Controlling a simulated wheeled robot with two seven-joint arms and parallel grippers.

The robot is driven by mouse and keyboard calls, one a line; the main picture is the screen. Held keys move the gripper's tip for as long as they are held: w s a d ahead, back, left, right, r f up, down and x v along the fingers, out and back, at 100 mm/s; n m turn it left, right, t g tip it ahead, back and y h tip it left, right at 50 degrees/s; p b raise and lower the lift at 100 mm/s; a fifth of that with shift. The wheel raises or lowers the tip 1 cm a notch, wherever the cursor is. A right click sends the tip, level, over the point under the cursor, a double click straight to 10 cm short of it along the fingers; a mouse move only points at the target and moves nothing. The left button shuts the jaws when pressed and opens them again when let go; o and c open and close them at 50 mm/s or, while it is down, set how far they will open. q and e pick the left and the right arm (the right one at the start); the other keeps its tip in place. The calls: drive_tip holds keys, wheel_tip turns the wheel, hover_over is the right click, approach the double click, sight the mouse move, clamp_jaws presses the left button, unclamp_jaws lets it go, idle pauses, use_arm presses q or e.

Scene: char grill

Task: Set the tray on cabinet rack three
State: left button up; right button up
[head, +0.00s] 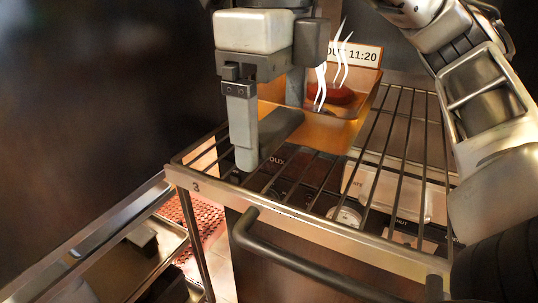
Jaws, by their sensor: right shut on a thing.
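The tray (311,122) is orange-brown, with a dark red-brown piece of food (330,94) on it and white steam-like wisps above. A card (362,53) reading "11:20" stands at its back. My right gripper (270,135) points down and is shut on the tray's near-left end, where a dark grey grip part shows; the near finger hides part of it. The tray is over the back left of the wire rack marked 3 (318,222). I cannot tell whether it touches the bars. My left gripper is not in view.
A dark bar handle (300,262) runs along the rack's front. Under the bars show a white box (385,190), a round dial (346,217) and dark labelled panels. A lower metal tray (110,275) and a glowing red mesh (205,220) are at lower left. The rack's right half looks bare.

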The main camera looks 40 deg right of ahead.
drive_tip(key=shift+w+f, duration=0.25)
wheel_tip(320, 180, down, 2)
drive_tip(key=shift+w+f+b, duration=0.1)
drive_tip(key=shift+f+b, duration=0.1)
drive_tip(key=shift+b, duration=0.2)
drive_tip(key=shift+f, duration=0.4)
drive_tip(key=shift+f, duration=0.1)
drive_tip(key=o, duration=1.1)
